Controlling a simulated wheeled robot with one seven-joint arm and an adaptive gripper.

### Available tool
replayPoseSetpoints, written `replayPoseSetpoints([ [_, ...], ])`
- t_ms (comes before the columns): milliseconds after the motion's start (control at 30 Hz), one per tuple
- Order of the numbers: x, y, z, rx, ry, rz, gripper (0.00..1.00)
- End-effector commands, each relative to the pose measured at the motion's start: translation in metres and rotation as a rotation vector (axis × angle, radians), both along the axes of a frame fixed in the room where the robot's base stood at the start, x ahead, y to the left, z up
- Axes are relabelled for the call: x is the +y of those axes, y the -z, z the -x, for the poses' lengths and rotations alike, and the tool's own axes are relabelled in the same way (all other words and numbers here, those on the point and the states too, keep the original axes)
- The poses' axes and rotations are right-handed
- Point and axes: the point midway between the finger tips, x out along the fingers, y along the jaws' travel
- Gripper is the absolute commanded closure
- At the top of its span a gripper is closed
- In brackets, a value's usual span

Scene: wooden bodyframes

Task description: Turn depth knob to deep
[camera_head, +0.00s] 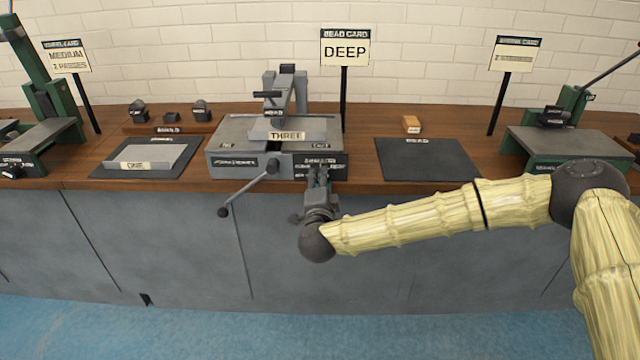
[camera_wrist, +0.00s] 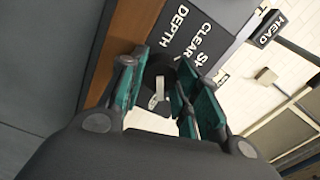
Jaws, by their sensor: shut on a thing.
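The depth knob (camera_wrist: 157,72) is a dark round knob with a pale pointer. It sits on the front panel of the bead machine (camera_head: 225,160) and shows between my fingers in the wrist view. My gripper (camera_head: 318,170) is shut on the knob, with a green-padded finger on each side; it also shows in the wrist view (camera_wrist: 155,88). The black label panel (camera_wrist: 190,35) beside it reads DEPTH and CLEAR; a further word is cut off. In the head view my gripper hides the knob. The bead card (camera_head: 345,50) reads DEEP.
A tray labelled THREE (camera_head: 290,130) lies on the machine. A crank handle (camera_head: 248,190) sticks out at its front left. A dark BEAD mat (camera_head: 428,160) lies to the right, with a green machine (camera_head: 560,142) beyond. The floor in front is clear.

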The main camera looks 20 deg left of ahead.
Motion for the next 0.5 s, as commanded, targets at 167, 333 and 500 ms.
replayPoseSetpoints([
  [167, -0.001, 0.0004, -0.0006, 0.009, 0.002, -0.031, 0.92],
  [333, -0.0011, 0.0003, -0.0007, 0.012, 0.002, -0.038, 0.92],
  [500, -0.0011, 0.0003, -0.0006, 0.012, 0.002, -0.038, 0.92],
])
